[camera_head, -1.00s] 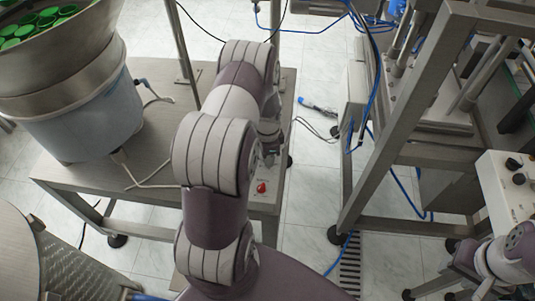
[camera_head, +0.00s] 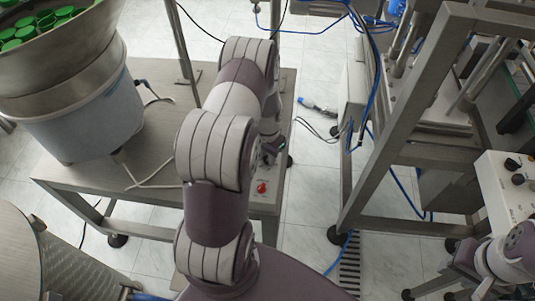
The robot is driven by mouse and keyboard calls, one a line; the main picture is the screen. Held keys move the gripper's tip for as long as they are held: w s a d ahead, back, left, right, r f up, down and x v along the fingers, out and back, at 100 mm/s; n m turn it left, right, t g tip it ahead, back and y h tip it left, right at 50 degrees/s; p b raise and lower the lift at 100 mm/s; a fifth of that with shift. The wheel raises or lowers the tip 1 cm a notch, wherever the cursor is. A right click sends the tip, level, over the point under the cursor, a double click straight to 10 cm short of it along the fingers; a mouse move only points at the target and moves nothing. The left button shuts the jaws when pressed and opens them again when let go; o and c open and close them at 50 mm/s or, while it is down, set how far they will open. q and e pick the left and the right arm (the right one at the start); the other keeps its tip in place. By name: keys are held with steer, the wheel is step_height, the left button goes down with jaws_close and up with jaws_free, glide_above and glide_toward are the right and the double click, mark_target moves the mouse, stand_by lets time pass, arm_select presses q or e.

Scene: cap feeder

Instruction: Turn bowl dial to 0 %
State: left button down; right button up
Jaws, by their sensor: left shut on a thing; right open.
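The bowl feeder (camera_head: 78,115) stands at the left on a steel table, with green caps (camera_head: 32,32) in its metal bowl. A control panel (camera_head: 258,206) with a red knob (camera_head: 262,188) is at the table's right edge. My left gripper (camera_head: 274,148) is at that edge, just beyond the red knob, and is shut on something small. The bowl dial itself is hidden by my gripper and arm, so its setting cannot be read. My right gripper (camera_head: 462,262) is low at the right edge of the picture, open and apart from the feeder.
The steel table (camera_head: 155,160) has pale cables on it. A metal machine frame (camera_head: 395,120) with blue hoses stands at the right. A white box with black knobs (camera_head: 508,185) is above my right arm.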

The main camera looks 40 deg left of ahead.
arm_select(q)
steer(key=n, duration=0.4)
steer(key=shift+w+a+r, duration=0.1)
steer(key=shift+w+r, duration=0.1)
steer(key=shift+w, duration=0.05)
steer(key=n, duration=1.6)
steer(key=shift+n, duration=2.9)
